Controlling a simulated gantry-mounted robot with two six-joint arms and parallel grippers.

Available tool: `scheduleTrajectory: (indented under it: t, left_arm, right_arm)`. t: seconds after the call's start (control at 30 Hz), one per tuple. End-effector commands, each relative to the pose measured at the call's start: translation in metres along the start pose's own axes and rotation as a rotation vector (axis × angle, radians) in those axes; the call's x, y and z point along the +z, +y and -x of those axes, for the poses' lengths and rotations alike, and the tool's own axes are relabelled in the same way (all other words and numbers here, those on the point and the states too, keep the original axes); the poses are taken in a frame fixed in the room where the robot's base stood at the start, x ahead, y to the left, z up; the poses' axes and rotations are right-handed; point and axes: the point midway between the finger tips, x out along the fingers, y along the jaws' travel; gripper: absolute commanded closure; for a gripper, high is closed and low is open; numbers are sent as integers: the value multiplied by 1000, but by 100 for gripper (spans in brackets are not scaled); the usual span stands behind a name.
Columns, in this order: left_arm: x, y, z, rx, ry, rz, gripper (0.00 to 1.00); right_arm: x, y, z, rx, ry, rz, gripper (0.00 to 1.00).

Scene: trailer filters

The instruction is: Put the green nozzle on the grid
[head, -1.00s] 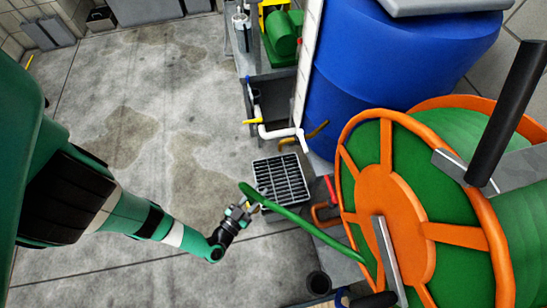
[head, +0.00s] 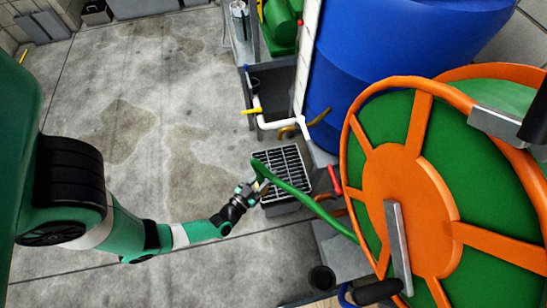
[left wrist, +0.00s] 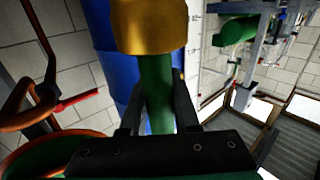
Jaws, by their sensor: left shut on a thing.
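The green nozzle (left wrist: 157,90) with its brass-coloured end (left wrist: 150,25) is between the two fingers of my left gripper (left wrist: 158,105) in the left wrist view. In the head view my left gripper (head: 256,190) is shut on the nozzle end of the green hose (head: 290,188), at the left edge of the grid. The hose runs from there down right to the reel. The grid (head: 284,171) is a dark slatted grate on a grey box below the white pipe. I cannot tell whether the nozzle touches the grid. My right gripper is not in view.
The orange and green hose reel (head: 410,210) fills the right side. A blue barrel (head: 390,50) stands behind the grid. A white pipe with a yellow handle (head: 252,110) is above it. The concrete floor to the left is clear.

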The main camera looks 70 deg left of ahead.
Motion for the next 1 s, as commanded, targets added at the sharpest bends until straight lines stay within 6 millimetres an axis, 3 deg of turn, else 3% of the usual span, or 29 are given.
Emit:
scheduleTrajectory:
  t: [0.2, 0.33, 0.57, 0.8, 1.0]
  left_arm:
    - [47, -16, -40, -9, 4, 0, 100]
    - [58, -20, -54, -4, 4, 1, 100]
    - [62, -21, -59, -1, 5, 0, 100]
    - [100, -23, -65, -1, 3, 0, 100]
    - [96, -23, -64, -1, 5, 0, 100]
  right_arm:
    - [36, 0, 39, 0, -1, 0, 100]
    - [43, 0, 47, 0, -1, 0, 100]
    - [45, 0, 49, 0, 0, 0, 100]
    - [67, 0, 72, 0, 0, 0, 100]
    - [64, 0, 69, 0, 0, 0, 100]
